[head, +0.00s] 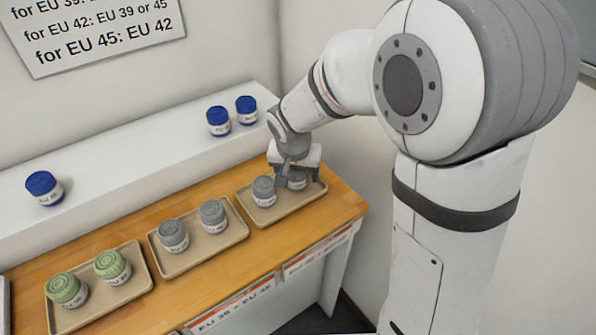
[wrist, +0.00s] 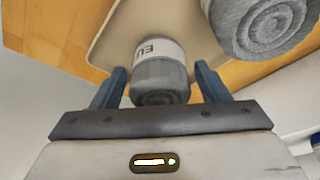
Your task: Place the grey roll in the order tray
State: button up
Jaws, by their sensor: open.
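In the wrist view the fingers stand on either side of this grey roll (wrist: 160,72), whose label reads "EU"; the rest is hidden. A second grey roll (head: 264,191) stands beside it on the same tray and shows at the upper right of the wrist view (wrist: 264,25). Two more grey rolls (head: 173,236) (head: 213,215) stand on the middle tray (head: 197,263). I cannot tell which tray is the order tray.
Two green rolls (head: 67,289) (head: 113,266) stand on the left tray (head: 100,315). Three blue rolls (head: 44,187) (head: 219,120) (head: 246,109) stand on the white ledge (head: 130,165) behind. A sign (head: 95,35) hangs on the wall. The wooden counter (head: 345,205) ends at the right.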

jog(key=shift+r, duration=0.1)
jog(key=d+v, duration=0.1)
jog(key=v, duration=1.1)
jog(key=s+d+f+n+g, duration=0.1)
jog(key=s+d+f+n, duration=0.1)
jog(key=s+d, duration=1.2)
jog(key=shift+s+f+y+p, duration=0.3)
jog(key=shift+s+p, duration=0.1)
jog(key=shift+s, duration=0.55)
jog(key=p+v, duration=0.2)
jog(key=v, duration=0.1)
jog(key=shift+w+p, duration=0.25)
jog(key=shift+p, duration=0.15)
